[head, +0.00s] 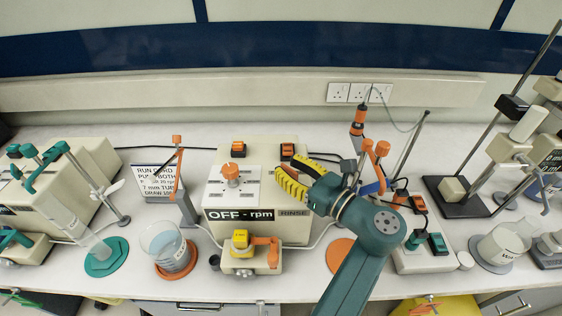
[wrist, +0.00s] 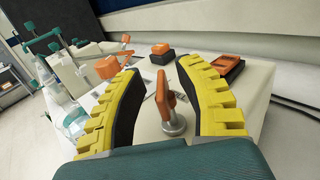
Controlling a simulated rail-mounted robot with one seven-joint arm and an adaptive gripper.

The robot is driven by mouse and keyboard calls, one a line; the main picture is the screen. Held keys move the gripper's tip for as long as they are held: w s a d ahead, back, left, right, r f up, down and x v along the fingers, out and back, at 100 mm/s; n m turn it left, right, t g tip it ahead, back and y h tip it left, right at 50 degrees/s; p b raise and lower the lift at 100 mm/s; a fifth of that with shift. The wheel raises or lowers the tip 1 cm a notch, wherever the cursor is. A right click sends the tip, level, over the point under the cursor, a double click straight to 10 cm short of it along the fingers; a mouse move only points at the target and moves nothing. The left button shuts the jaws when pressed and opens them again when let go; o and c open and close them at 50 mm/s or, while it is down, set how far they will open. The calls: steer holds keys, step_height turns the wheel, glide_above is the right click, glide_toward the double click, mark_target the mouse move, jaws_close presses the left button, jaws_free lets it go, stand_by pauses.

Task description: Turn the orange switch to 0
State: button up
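A cream control box (head: 218,190) stands mid-bench, its front reading "OFF - rpm" and "RINSE". On its top are an orange knob (head: 231,172) and two orange rocker switches, left (head: 238,148) and right (head: 287,150). My gripper (head: 291,176) is open over the box's right side. In the wrist view, an orange lever switch (wrist: 165,98) on a metal stem stands between my open yellow fingers (wrist: 163,112), with gaps on both sides.
The rocker switches (wrist: 162,52) and (wrist: 227,66) lie beyond and right of the lever. A yellow-buttoned unit (head: 240,250) stands before the box. A beaker (head: 168,247) is at left; a power strip (head: 425,258) and stands are at right. A wall bounds the back.

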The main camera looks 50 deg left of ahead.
steer(key=d, duration=0.9)
steer(key=shift+w+d, duration=0.15)
steer(key=shift+w, duration=0.15)
